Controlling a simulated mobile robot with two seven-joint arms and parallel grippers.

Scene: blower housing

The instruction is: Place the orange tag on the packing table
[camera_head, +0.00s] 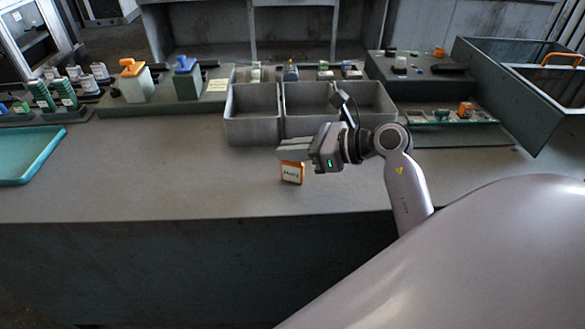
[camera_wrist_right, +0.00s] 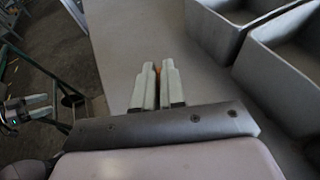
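The orange tag (camera_head: 292,173) is a small orange-edged piece with a white face and dark lettering. It is upright just below my right gripper's fingers, over the front part of the grey packing table (camera_head: 130,180). My right gripper (camera_head: 290,150) points left, its near finger covering the tag's top edge. In the right wrist view its fingers (camera_wrist_right: 158,75) are close together, with a sliver of orange between them, so it looks shut on the tag. Whether the tag's lower edge touches the table is unclear. My left gripper (camera_wrist_right: 46,106) shows small in the wrist view, fingers apart and empty.
Grey open bins (camera_head: 252,128) stand behind the right gripper. A teal tray (camera_head: 28,158) lies at the left. Racks with small parts line the back, and a blue-grey crate (camera_head: 515,95) stands at the right. The table's front left is clear.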

